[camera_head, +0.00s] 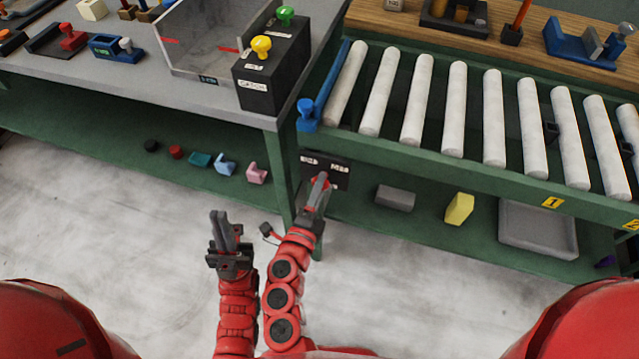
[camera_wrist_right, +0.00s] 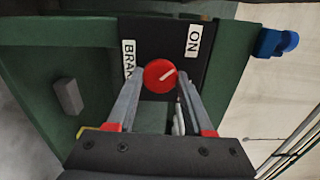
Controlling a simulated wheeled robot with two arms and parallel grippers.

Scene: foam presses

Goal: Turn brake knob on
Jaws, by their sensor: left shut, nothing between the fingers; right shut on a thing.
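The red brake knob (camera_wrist_right: 157,78) sits on a dark panel (camera_wrist_right: 190,22) with an ON label and a partly hidden label that starts BRA. A white mark on the knob slants toward the upper right in the right wrist view. My right gripper (camera_wrist_right: 161,74) is shut on the knob, one finger on each side. In the head view my right gripper (camera_head: 320,181) reaches the panel (camera_head: 335,170) under the conveyor and covers most of the knob. My left gripper (camera_head: 221,216) is shut and empty, to the left of the right arm and apart from the panel.
A roller conveyor (camera_head: 455,110) with a blue handle (camera_head: 307,112) at its left end is above the panel. A black box (camera_head: 270,75) with yellow and green knobs stands on the left table. A grey block (camera_head: 395,198) and yellow block (camera_head: 459,208) lie on the lower shelf.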

